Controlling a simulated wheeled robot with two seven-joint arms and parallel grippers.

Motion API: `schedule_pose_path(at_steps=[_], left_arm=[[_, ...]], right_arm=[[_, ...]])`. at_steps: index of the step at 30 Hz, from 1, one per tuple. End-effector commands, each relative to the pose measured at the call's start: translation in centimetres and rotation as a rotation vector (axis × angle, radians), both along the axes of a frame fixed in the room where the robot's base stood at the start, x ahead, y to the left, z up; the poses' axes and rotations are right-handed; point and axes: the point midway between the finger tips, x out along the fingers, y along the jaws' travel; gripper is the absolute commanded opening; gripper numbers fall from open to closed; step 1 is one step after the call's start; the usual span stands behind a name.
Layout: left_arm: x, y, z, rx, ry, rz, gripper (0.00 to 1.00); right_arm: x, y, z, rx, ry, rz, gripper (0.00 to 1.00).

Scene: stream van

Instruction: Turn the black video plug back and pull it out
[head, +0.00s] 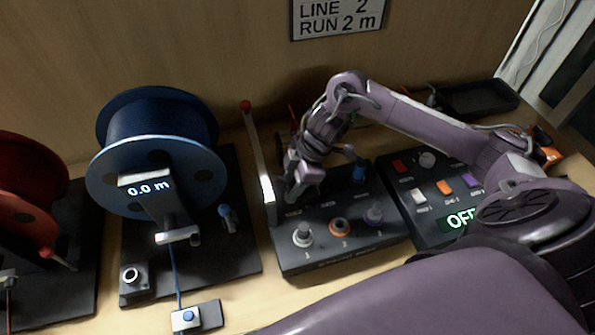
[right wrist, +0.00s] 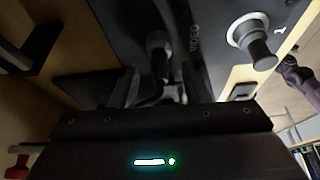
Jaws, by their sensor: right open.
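My right gripper (head: 300,188) is over the back left part of the dark switch box (head: 345,246) in the head view, fingers pointing down. In the right wrist view the black video plug (right wrist: 157,44) stands on the panel beside a label, with a dark cable bending from it. The right gripper (right wrist: 160,88) is open, its fingers on either side of the plug and cable. I cannot tell whether they touch. In the head view the plug is hidden behind the gripper. My left gripper is not in view.
A red-tipped lever (head: 258,150) stands close left. A blue cable reel (head: 155,130) is further left. A panel reading OFF (head: 458,219) is right.

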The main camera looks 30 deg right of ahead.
Motion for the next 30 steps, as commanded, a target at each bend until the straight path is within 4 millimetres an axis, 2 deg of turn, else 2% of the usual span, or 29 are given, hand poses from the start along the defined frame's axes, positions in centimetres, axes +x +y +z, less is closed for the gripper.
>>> schedule_pose_path(at_steps=[10, 18, 20, 21, 25, 30], left_arm=[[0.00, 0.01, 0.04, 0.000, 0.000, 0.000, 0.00], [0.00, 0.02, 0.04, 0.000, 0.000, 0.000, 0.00], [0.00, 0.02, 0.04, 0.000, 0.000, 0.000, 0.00], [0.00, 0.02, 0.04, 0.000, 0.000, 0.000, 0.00], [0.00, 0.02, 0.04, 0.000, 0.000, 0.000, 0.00], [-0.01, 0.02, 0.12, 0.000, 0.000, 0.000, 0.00]], right_arm=[[-0.01, 0.16, -0.45, -0.001, 0.001, 0.000, 0.41], [0.01, 0.15, -0.41, -0.001, 0.001, 0.000, 0.06], [0.01, 0.15, -0.41, -0.001, 0.001, 0.001, 0.00], [0.01, 0.15, -0.41, -0.001, 0.001, 0.001, 0.15], [0.01, 0.15, -0.40, 0.000, 0.001, 0.001, 0.00], [0.01, 0.15, -0.35, 0.000, 0.001, -0.002, 0.00]])
